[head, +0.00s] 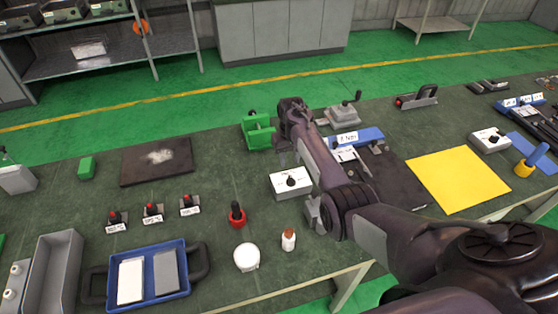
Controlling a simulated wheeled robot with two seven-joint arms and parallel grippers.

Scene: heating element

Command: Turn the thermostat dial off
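A white box (283,191) with a black dial (291,182) on its top stands near the middle of the bench. A second white box (489,141) with a black knob stands at the right. I cannot read the setting of either. My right arm reaches in from the lower right and bends beside the nearer box. My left gripper is not in view.
A red-based knob (236,215), a white round cup (246,257) and a small bottle (288,240) stand in front. A blue tray (173,297) is front left. A yellow sheet (460,180) lies right.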

